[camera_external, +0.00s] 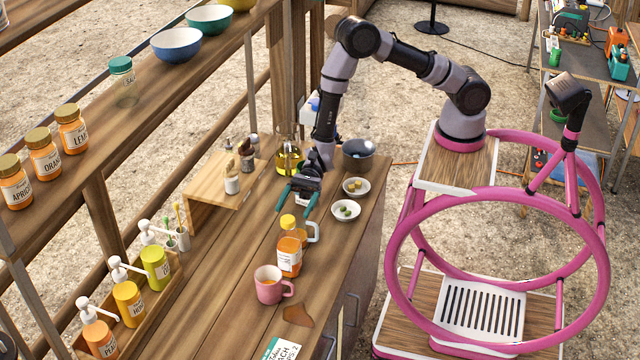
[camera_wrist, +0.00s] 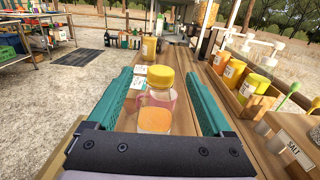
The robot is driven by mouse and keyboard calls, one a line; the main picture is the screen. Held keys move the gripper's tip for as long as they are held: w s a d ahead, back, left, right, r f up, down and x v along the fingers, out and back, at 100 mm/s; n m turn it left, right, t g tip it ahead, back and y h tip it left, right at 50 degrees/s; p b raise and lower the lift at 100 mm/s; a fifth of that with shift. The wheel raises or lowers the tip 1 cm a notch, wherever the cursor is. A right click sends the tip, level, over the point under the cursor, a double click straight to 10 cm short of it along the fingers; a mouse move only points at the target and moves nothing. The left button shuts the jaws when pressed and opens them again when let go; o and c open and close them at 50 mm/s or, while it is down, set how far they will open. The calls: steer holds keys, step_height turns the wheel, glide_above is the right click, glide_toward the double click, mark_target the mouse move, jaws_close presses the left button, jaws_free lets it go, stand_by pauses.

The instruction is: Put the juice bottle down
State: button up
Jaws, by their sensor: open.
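The juice bottle (camera_external: 289,256) stands upright on the wooden counter (camera_external: 222,285). It has a yellow cap (camera_wrist: 160,76) and orange juice in its lower part. My gripper (camera_external: 293,210) is open, with its two teal fingers apart behind the bottle in the external view. In the wrist view the bottle (camera_wrist: 155,120) shows between the fingers, with gaps on both sides. The bottle seems to be at or just beyond the fingertips; the exact depth is hard to tell. A pink mug (camera_external: 270,291) stands close by on the counter and partly lines up behind the bottle in the wrist view.
Two small white dishes (camera_external: 346,210) and a dark bowl (camera_external: 358,154) stand near my arm. A wooden riser (camera_external: 208,188) and a rack of pump bottles (camera_external: 128,302) line the left. A brown patch (camera_external: 298,314) and a card (camera_external: 283,350) lie in front.

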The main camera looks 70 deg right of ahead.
mark_target(286, 225)
steer(key=shift+a+f+m, duration=0.3)
steer(key=shift+f, duration=0.25)
steer(key=a, duration=0.7)
steer(key=shift+w+a+f, duration=0.1)
steer(key=shift+a+f, duration=0.1)
jaws_close()
stand_by(0.7)
